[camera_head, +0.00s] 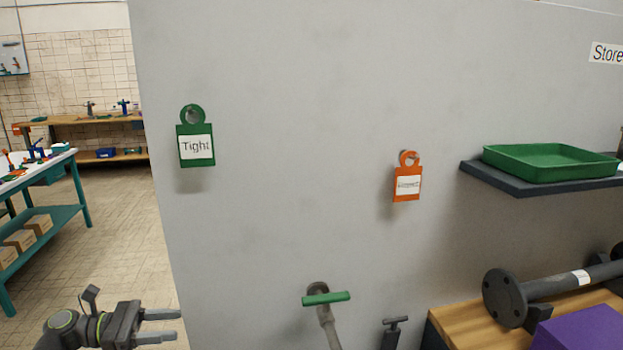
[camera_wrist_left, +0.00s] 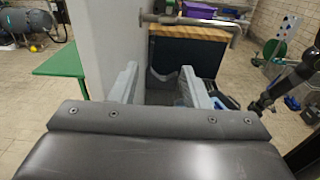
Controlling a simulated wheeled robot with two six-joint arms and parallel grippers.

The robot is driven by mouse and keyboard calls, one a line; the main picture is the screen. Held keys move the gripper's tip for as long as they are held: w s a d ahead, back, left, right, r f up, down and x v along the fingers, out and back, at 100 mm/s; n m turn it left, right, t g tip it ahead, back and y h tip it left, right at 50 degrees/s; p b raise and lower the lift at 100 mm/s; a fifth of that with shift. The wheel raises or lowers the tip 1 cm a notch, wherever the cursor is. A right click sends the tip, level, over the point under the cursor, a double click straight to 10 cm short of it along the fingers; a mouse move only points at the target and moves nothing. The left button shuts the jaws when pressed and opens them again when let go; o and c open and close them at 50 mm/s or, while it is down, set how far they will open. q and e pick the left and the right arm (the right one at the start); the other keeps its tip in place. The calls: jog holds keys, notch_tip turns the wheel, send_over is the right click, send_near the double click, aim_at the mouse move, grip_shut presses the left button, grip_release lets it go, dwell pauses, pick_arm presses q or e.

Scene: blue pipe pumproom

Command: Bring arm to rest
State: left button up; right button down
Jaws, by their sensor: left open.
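My left gripper (camera_head: 160,327) is at the bottom left of the head view, in front of the left edge of the grey wall, with its two fingers apart. In the left wrist view the same gripper (camera_wrist_left: 158,85) shows its two grey fingers spread, with nothing held between them. My right gripper does not show clearly in the head view.
A grey wall (camera_head: 290,90) carries a green "Tight" tag (camera_head: 196,146) and an orange tag (camera_head: 408,182). A green-handled valve (camera_head: 326,298) stands below. A green tray (camera_head: 550,161) sits on a shelf at right. Open floor (camera_head: 120,230) lies to the left.

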pick_arm(q)
jog(key=s+a+f+y, duration=0.1)
jog(key=s+f+y, duration=0.2)
jog(key=f, duration=0.8)
jog(key=s+a+f+t+y, duration=0.1)
jog(key=s+f+y, duration=0.15)
jog(key=f, duration=0.85)
jog(key=s+a+f+y, duration=0.15)
jog(key=f+y, duration=0.25)
jog(key=f, duration=0.7)
jog(key=s+a+f+m+g+y, duration=0.1)
jog(key=s+f+m+g+y, duration=0.3)
jog(key=s+f, duration=0.75)
jog(key=s+a+f+m+t+y, duration=0.1)
jog(key=s+f+m+y, duration=0.2)
jog(key=s+f+m, duration=0.85)
jog(key=s+d+f+m, duration=0.1)
jog(key=s+d+m, duration=0.1)
jog(key=s, duration=0.8)
jog(key=s+d+f+m+y, duration=0.1)
jog(key=s+d+m, duration=0.1)
jog(key=s, duration=0.8)
jog(key=shift+d+g, duration=0.35)
jog(key=shift+g, duration=0.05)
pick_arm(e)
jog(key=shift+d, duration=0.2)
pick_arm(q)
jog(key=shift+y, duration=0.25)
